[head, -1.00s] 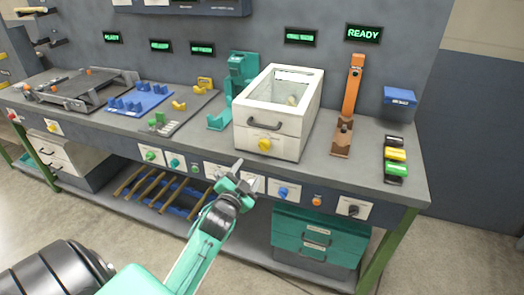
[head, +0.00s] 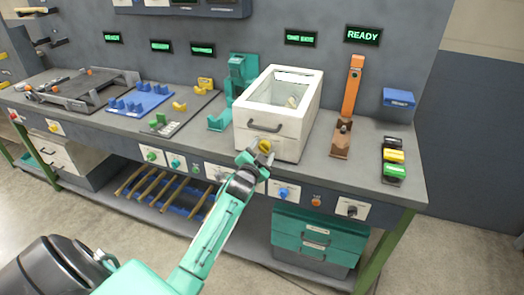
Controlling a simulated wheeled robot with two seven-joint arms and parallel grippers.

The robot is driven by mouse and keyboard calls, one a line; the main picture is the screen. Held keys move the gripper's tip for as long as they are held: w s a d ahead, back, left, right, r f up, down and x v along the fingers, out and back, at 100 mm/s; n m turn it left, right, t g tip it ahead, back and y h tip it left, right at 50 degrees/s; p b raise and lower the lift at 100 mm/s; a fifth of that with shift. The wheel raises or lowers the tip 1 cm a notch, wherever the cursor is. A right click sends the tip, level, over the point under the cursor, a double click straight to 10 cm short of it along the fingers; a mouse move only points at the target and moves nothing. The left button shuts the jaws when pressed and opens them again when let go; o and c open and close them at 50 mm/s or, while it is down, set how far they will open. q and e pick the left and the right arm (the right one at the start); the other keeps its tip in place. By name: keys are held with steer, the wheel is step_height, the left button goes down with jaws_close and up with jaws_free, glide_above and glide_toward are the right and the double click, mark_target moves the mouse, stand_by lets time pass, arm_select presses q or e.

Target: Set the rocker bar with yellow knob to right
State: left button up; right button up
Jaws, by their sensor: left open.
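A yellow knob (head: 265,147) sits low on the front of the white box (head: 292,142), under its dark handle. My left gripper (head: 256,158) is open, with its fingers just in front of and below the knob, overlapping its lower left part in the head view. I cannot tell whether they touch it. The gripper hides the part of the knob's mount behind it, and the bar's tilt cannot be read. Another, smaller yellow knob (head: 53,128) is on a white plate at the far left of the bench front. My right gripper is not in view.
The grey bench (head: 350,178) carries a teal fixture (head: 243,75), an orange lever (head: 354,85) on a brown base, and black, yellow and green blocks (head: 394,157) at the right. Several knobs line its front edge, including a blue one (head: 283,193). Teal drawers (head: 316,238) stand below.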

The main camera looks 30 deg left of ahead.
arm_select(q)
steer(key=c, duration=1)
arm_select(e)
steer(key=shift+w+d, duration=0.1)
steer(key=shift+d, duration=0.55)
